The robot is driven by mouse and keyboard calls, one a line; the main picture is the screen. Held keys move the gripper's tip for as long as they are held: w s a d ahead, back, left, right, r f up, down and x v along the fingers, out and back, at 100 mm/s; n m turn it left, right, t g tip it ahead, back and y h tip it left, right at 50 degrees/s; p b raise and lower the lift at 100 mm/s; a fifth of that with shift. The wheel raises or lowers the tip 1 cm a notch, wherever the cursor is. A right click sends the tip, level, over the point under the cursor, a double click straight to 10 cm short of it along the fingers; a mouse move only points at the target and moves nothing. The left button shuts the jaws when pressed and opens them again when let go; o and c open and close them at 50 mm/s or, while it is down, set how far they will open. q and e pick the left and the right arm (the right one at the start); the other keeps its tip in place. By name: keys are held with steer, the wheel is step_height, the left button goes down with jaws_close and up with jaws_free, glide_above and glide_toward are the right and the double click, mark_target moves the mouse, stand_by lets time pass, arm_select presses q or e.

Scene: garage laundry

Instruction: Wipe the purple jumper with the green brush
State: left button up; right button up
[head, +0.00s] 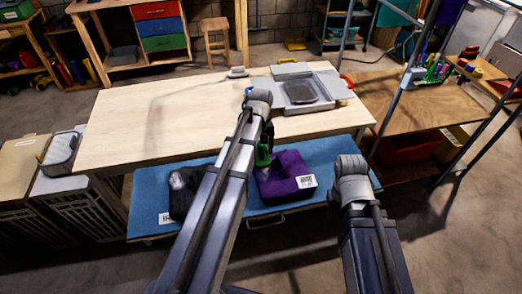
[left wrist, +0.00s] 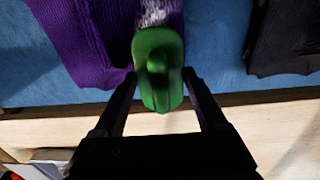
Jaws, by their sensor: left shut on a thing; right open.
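The purple jumper (head: 288,172) lies folded on a blue padded surface (head: 335,155). It also shows at the upper left of the left wrist view (left wrist: 85,35). My left gripper (left wrist: 158,82) is shut on the green brush (left wrist: 157,60), over the jumper's edge; a pale speckled patch (left wrist: 155,12) shows just beyond the brush. In the head view the green brush (head: 263,155) sits at the jumper's upper left, partly hidden by my left arm. I cannot tell whether it touches the cloth. My right arm is over the right part of the blue surface; its gripper is not visible.
A dark garment (head: 181,192) lies on the blue surface, left of the jumper. Behind is a pale wooden table (head: 170,110) with a grey tray-like device (head: 300,90). A brown workbench (head: 400,100) stands to the right, and hampers (head: 65,185) to the left.

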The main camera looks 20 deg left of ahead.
mark_target(263, 162)
arm_select(q)
steer(key=shift+s+d, duration=0.1)
steer(key=shift+s, duration=0.05)
steer(key=shift+s+d+r, duration=0.1)
steer(key=shift+s+d, duration=0.4)
steer(key=shift+s, duration=0.25)
steer(key=shift+s+d, duration=0.5)
steer(key=shift+s, duration=0.2)
steer(key=shift+s, duration=0.1)
steer(key=shift+s+d, duration=0.45)
steer(key=shift+s, duration=0.25)
steer(key=shift+s+d, duration=0.45)
steer(key=shift+s, duration=0.2)
steer(key=shift+s+d, duration=0.15)
steer(key=shift+s, duration=0.1)
steer(key=shift+s+d, duration=0.55)
steer(key=shift+s, duration=0.2)
steer(key=shift+s+d, duration=0.5)
steer(key=shift+s, duration=0.2)
